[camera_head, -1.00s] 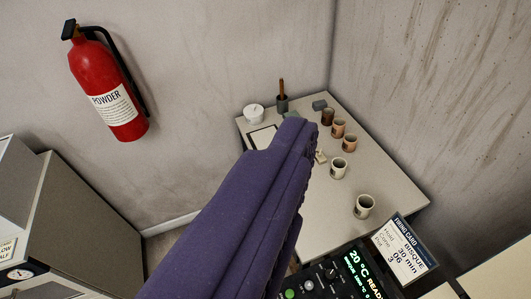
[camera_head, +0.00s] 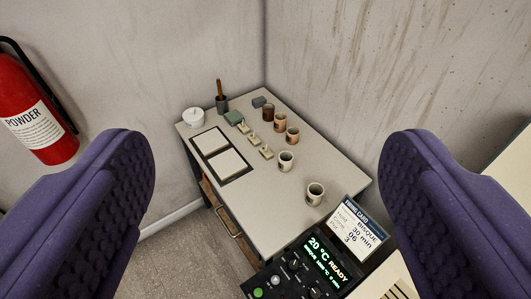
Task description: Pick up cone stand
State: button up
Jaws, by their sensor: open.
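Three small cream pieces that look like cone stands sit in a diagonal row on the worktable (camera_head: 325,165). They are the back one (camera_head: 242,127), the middle one (camera_head: 253,140) and the front one (camera_head: 266,153). They are small in view, and I cannot tell which one the task names. My gripper (camera_head: 268,145) is open and empty, its two purple ribbed fingers wide apart at left and right. The table lies beyond the fingers, and nothing is touched.
Several cups, one of them a pale cup (camera_head: 315,194), stand right of the pieces. Two white tiles (camera_head: 226,163) lie to the left. A lidded white pot (camera_head: 194,117) and a dark brush holder (camera_head: 222,103) stand behind. A control panel (camera_head: 308,268) and firing card (camera_head: 355,228) are in front.

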aim_at(266, 152)
jog(key=i+j+z, duration=0.1)
jog(key=j, duration=1.35)
jog(key=i+j+z, duration=0.2)
jog(key=i+j, duration=0.25)
jog(key=i, duration=0.25)
jog(key=i+j+z, duration=0.15)
jog(key=i+j, duration=0.4)
jog(key=i+z, duration=0.15)
jog(key=i, duration=0.85)
